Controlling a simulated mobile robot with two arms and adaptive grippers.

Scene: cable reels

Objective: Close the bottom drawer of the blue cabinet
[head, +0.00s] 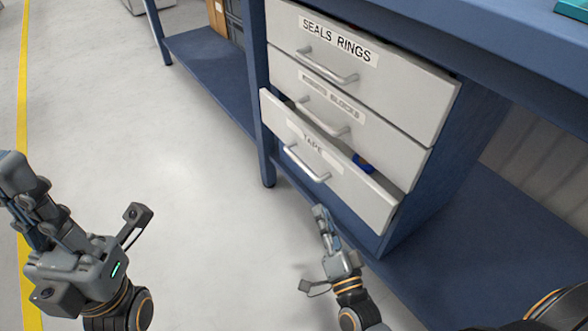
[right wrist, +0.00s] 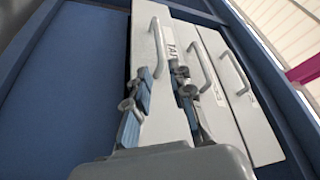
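The blue cabinet (head: 257,95) holds a stack of white drawers. The bottom drawer (head: 365,200), labelled TAPE, stands partly open, with a dark gap and a small blue item showing behind its front. Its bar handle (head: 308,165) is on the front. My right gripper (head: 322,212) is low in front of this drawer, below the handle. In the right wrist view its fingers (right wrist: 162,72) are apart with nothing between them, and the drawer front (right wrist: 148,40) lies ahead; contact is unclear. My left gripper (head: 18,178) is at the far left, away from the cabinet; its finger gap is not clear.
A blue lower shelf (head: 480,240) extends right of the drawers, another (head: 205,60) to the left. The pale floor (head: 150,120) between my left gripper and the cabinet is clear.

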